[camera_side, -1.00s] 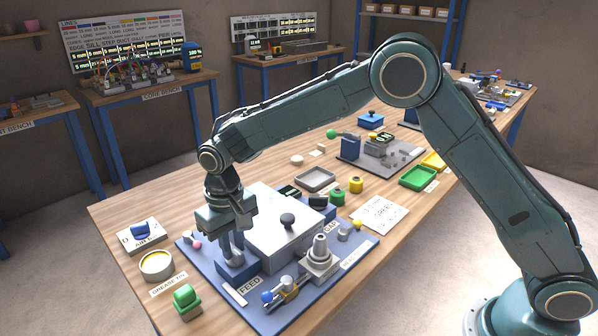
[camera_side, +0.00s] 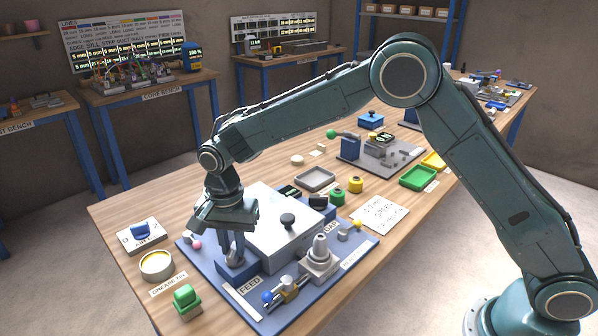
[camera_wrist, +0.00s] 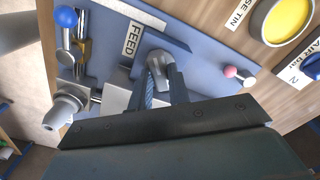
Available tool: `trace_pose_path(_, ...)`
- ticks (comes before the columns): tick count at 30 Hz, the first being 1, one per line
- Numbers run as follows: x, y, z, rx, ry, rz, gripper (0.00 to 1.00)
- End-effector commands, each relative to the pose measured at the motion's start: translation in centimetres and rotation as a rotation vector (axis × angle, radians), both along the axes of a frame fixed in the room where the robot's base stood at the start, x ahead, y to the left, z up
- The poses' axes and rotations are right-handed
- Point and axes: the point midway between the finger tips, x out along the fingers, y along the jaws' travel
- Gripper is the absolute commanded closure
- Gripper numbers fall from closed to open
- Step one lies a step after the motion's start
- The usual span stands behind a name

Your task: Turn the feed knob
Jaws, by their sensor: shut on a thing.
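The grey housing (camera_side: 285,235) stands close to the right of my gripper. A blue-ended lever (camera_side: 268,297) and a grey stepped spindle (camera_side: 320,255) are in front. A pink-ended lever (camera_wrist: 230,72) lies beside the knob. A grease tin (camera_side: 156,265) stands at the left.

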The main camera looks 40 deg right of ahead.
Motion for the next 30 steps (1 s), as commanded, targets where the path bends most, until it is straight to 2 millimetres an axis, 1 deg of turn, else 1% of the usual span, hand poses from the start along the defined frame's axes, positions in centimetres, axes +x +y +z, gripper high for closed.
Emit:
trace_pose_path(18,0.07,0.03,0.15,0.001,-0.002,-0.578,1.00)
trace_pose_path(24,0.07,0.03,0.16,0.001,-0.002,-0.726,1.00)
trace_pose_path(30,0.07,0.02,0.16,0.001,-0.002,-0.817,1.00)
